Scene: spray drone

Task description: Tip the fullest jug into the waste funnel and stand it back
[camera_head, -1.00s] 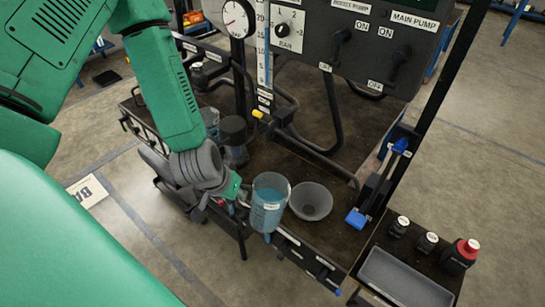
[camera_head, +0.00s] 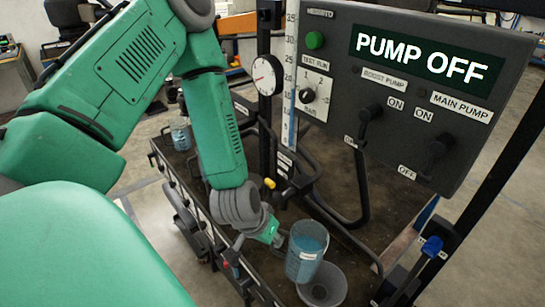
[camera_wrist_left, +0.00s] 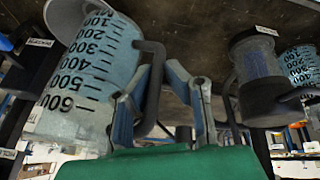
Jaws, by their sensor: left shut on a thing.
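A clear jug (camera_head: 306,250) with blue liquid stands out at the lower middle of the head view, looking about upright. My left gripper (camera_head: 279,240) is shut on its dark handle (camera_wrist_left: 151,90), with a finger on each side in the wrist view. A second jug with blue liquid (camera_head: 181,136) stands farther left on the bench, also at the right of the wrist view (camera_wrist_left: 301,66). My right gripper is not in view.
A dark-based container (camera_wrist_left: 258,75) stands near the second jug. The control panel (camera_head: 410,85) reads PUMP OFF and rises behind the bench.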

